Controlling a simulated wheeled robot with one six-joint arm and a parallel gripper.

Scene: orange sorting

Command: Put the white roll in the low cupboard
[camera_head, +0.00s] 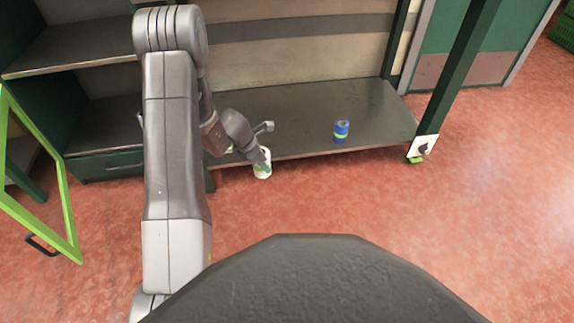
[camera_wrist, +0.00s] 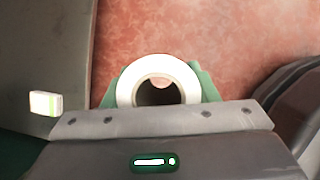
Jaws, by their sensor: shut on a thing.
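My gripper (camera_head: 259,161) is shut on the white roll (camera_head: 263,171) and holds it just off the front edge of the dark low shelf. In the wrist view the roll (camera_wrist: 125,93) shows end-on as a white ring with a dark hole, between the green fingertips of my gripper (camera_wrist: 160,84). The low cupboard (camera_head: 24,182) seems to be the green unit at the left edge, mostly cut off. Its light-green framed door (camera_head: 67,215) stands open toward the floor. My arm hides part of the area between.
A blue can with a yellow-green band (camera_head: 341,131) stands on the low shelf (camera_head: 290,105). A small white and green box (camera_wrist: 45,103) lies on the shelf in the wrist view. A green drawer (camera_head: 105,165) is left of my arm. A green post (camera_head: 455,75) stands right. Red floor (camera_head: 480,220) is clear.

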